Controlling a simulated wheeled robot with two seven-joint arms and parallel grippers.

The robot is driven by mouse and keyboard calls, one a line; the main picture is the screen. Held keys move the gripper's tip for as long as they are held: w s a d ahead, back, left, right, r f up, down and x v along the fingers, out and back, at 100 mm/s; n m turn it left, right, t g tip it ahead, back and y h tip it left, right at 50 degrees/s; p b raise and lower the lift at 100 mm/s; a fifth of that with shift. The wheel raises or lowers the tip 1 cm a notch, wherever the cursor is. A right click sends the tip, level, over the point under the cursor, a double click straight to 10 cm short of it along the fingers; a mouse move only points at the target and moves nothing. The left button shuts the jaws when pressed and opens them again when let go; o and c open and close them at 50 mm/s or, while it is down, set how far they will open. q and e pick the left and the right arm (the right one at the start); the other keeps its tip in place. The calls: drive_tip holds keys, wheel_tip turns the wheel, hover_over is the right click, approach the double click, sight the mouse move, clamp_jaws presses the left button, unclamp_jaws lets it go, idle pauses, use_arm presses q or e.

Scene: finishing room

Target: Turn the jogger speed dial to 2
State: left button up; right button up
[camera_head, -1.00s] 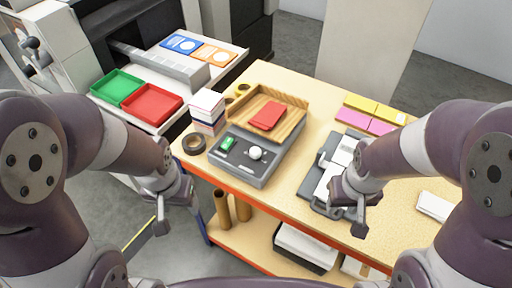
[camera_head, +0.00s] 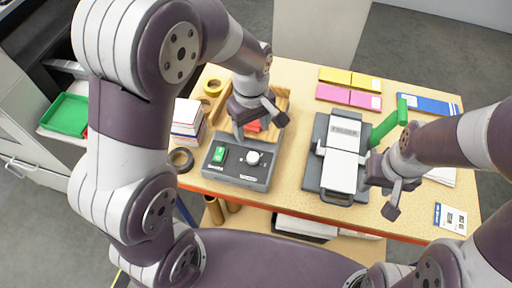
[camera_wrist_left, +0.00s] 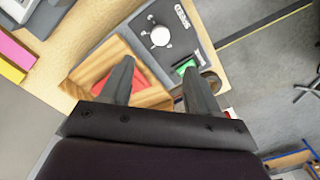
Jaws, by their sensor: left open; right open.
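The jogger (camera_head: 228,179) is a grey box with a wooden tray behind it, on the workbench. Its white round speed dial (camera_head: 253,158) sits on the top panel, right of a green switch (camera_head: 219,154). In the left wrist view the dial (camera_wrist_left: 160,36) shows a dark pointer mark near a printed label; the numbers are too small to read. My left gripper (camera_head: 260,128) is open and empty above the wooden tray, just behind the dial and apart from it.
Yellow and pink pads (camera_head: 348,97) lie at the back. A red block (camera_wrist_left: 118,80) lies in the wooden tray.

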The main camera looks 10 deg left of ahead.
sight(253, 156)
use_arm(q)
wheel_tip(253, 156, down, 12)
drive_tip(key=shift+s+r+p, duration=0.1)
drive_tip(key=shift+r+p, duration=0.1)
drive_tip(key=shift+p, duration=1)
drive_tip(key=shift+s+d+f, duration=0.1)
drive_tip(key=shift+d+f, duration=0.05)
drive_tip(key=shift+f, duration=0.25)
drive_tip(key=c, duration=1)
use_arm(e)
wheel_tip(253, 156, up, 2)
drive_tip(key=shift+d+r, duration=0.1)
drive_tip(key=shift+r, duration=0.1)
